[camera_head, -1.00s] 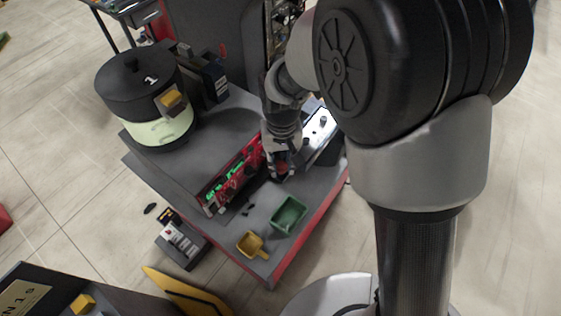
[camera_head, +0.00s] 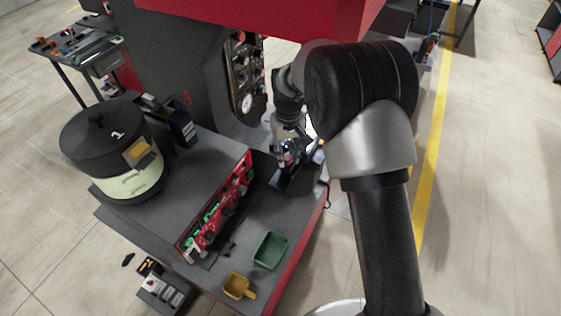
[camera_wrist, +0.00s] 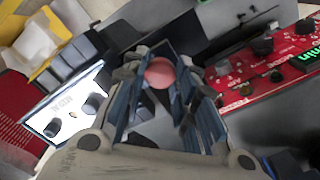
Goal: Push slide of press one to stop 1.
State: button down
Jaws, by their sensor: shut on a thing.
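My gripper (camera_head: 287,157) is at the far right corner of the grey bench, low over a dark block (camera_head: 290,180) that looks like part of the slide. In the wrist view my gripper (camera_wrist: 160,85) has its fingers around a round pink-red knob (camera_wrist: 159,72). The knob shows as a small reddish spot between the fingers in the head view. A dark rail (camera_wrist: 228,42) runs behind the fingertips. The fingers hide the knob's stem. I cannot make out a stop mark or its number.
A red control panel (camera_head: 218,208) with green displays stands left of my gripper. A white panel with black knobs (camera_wrist: 70,112) is close on the other side.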

jog(key=shift+w+d, duration=0.15)
jog(key=shift+w, duration=0.2)
jog(key=c, duration=1.2)
grip_release()
jog(key=shift+c, duration=0.2)
jog(key=shift+s, duration=0.15)
